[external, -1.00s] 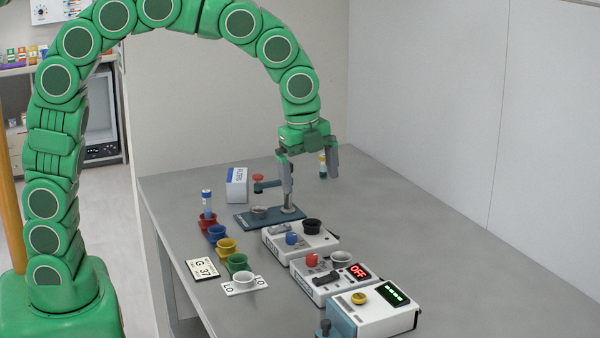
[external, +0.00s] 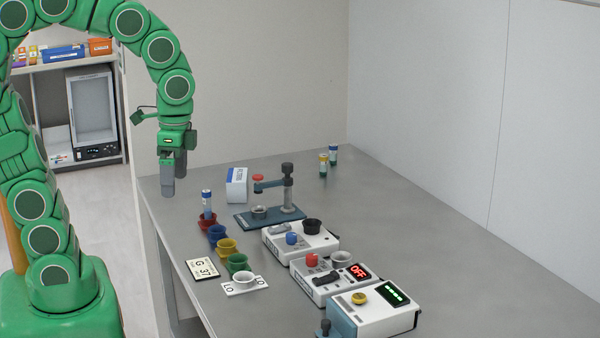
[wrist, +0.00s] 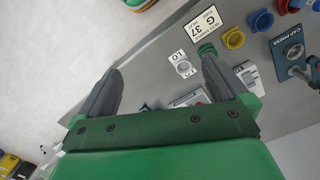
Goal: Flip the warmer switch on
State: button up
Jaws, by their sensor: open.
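A white box unit (external: 322,285) with a red "OFF" display (external: 358,271) stands on the grey table; it looks like the warmer, but its label is too small to read. A dark switch lever (external: 326,278) lies on its top, near a red knob (external: 312,260) and a grey cup (external: 341,258). My gripper (external: 173,186) is open and empty, pointing down near the table's left back corner, well away from the unit. In the wrist view my fingers (wrist: 160,65) are spread, and part of a white unit (wrist: 187,100) shows between them, mostly hidden.
A blue-knob unit (external: 300,240) and a yellow-knob unit (external: 385,310) flank the OFF unit. A press (external: 287,195), several coloured cups (external: 227,247), a "G 37" card (external: 202,269) and two vials (external: 333,153) stand around. The table's right side is clear.

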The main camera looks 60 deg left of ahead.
jog(key=s+a+f+n+g, duration=0.1)
jog(key=s+n, duration=0.4)
jog(key=s, duration=0.6)
jog(key=shift+s+a+f+n, duration=0.35)
jog(key=shift+a+f, duration=0.3)
jog(key=shift+f, duration=0.25)
